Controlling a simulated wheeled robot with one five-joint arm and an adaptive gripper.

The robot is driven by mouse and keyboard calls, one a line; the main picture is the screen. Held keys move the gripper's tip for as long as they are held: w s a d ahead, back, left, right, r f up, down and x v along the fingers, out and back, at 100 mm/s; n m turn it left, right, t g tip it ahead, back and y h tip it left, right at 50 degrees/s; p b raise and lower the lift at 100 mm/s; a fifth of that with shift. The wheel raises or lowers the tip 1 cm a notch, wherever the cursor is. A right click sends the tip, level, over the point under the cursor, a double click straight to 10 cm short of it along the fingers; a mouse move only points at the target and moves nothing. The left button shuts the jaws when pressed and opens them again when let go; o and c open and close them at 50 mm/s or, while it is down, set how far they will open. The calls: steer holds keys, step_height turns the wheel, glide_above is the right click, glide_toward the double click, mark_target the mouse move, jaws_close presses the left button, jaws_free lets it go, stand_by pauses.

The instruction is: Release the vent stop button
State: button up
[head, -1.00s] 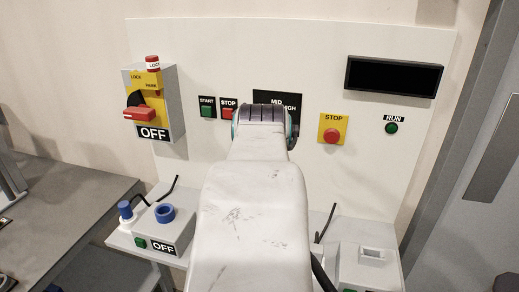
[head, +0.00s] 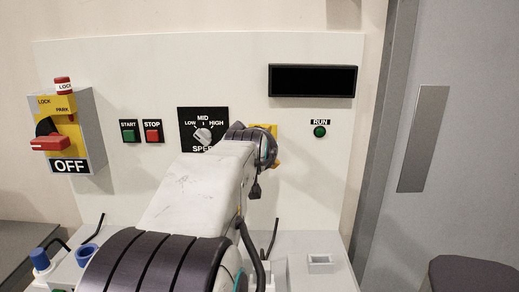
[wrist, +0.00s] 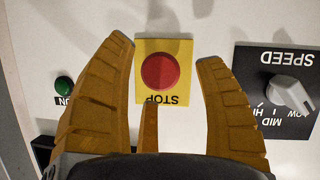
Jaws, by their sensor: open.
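A round red STOP button (wrist: 160,72) on a square yellow plate (wrist: 180,47) shows in the wrist view, where the lettering is upside down. Whether the fingers touch the panel I cannot tell. Another red STOP button (head: 152,134) is beside a green START button (head: 129,134). No label says "vent".
A SPEED knob (head: 203,134) is left of my arm and also shows in the wrist view (wrist: 290,90). A green RUN button (head: 319,131) and a dark display (head: 312,80) are to the right. A lock switch box (head: 92,125) is far left; a shelf (head: 325,243) juts out below.

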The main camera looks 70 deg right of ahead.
steer(key=shift+x, duration=0.95)
steer(key=shift+c, duration=0.4)
